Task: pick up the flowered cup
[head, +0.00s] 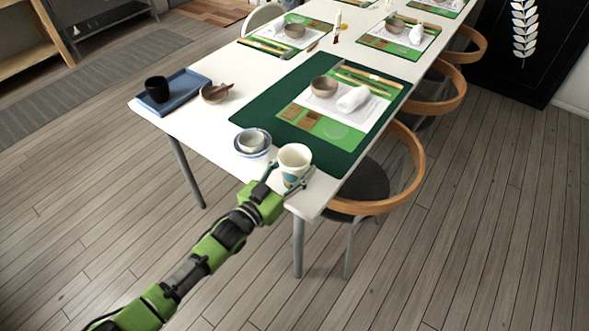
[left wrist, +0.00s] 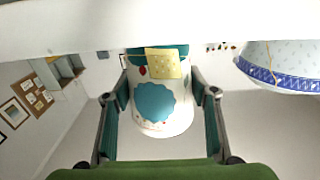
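The flowered cup (head: 294,157) is white with teal patches and stands upright at the table's near corner. The left wrist view shows the cup (left wrist: 157,104) with a teal blotch, a yellow dotted patch and small red marks. My left gripper (head: 290,174) reaches it from the near side with its fingers spread on either side of the cup. In the left wrist view, the gripper's fingers (left wrist: 160,92) flank the cup, with small gaps seeming to show on both sides. My right gripper is not in view.
A blue-rimmed bowl set (head: 252,142) stands close left of the cup; its patterned side (left wrist: 285,68) shows in the left wrist view. A green mat (head: 258,112) with a brown bowl (head: 324,87) lies behind. A blue tray (head: 186,84) holds a black cup (head: 157,89).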

